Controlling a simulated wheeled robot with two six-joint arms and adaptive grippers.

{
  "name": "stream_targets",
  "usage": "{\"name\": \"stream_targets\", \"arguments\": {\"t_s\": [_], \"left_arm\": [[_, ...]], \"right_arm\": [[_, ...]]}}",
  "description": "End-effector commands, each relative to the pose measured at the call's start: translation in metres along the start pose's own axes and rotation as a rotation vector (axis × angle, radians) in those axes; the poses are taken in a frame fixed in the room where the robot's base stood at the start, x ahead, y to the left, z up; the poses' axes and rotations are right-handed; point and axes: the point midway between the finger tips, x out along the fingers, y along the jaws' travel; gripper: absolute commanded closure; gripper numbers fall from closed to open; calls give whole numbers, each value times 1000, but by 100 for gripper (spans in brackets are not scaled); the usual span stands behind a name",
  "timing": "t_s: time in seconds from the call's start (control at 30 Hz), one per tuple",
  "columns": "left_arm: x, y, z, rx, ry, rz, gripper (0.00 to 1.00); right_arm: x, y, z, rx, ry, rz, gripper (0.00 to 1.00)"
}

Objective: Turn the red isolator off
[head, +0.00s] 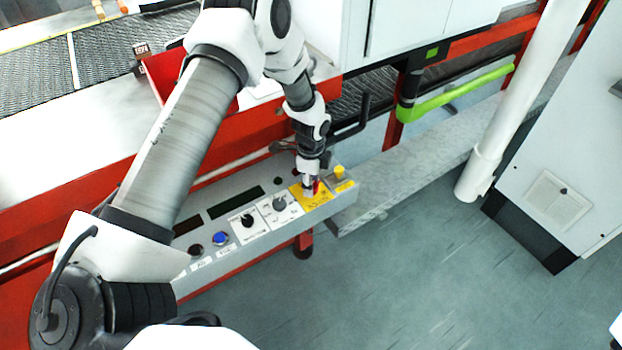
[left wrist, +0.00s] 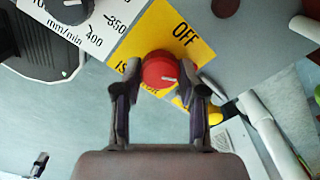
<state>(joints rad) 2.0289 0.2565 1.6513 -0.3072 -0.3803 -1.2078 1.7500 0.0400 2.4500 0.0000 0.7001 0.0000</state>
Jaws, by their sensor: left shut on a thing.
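The red isolator (left wrist: 160,70) is a round red knob on a yellow plate (left wrist: 203,52) of the control panel. The plate reads OFF above and to the right of the knob. A short white mark shows on the knob, towards its right side. My left gripper (left wrist: 160,88) has one finger on each side of the knob and is shut on it. In the head view the left gripper (head: 311,187) points down at the yellow plate (head: 313,201), and the red knob is mostly hidden behind it. My right gripper is in neither view.
Along the grey panel (head: 347,200) sit a grey dial (head: 279,203), a black knob (head: 247,221), a blue button (head: 220,239) and a yellow part (head: 339,172) at the right end. A black handle (head: 365,112) rises behind. The floor in front is clear.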

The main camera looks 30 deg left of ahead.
Motion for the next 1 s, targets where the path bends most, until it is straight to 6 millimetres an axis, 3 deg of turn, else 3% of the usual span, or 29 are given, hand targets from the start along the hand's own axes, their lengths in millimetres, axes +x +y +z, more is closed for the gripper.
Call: {"name": "stream_targets", "arguments": {"t_s": [1.0], "left_arm": [[-1,2,0,-920,-2,3,94]], "right_arm": [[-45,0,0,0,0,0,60]]}}
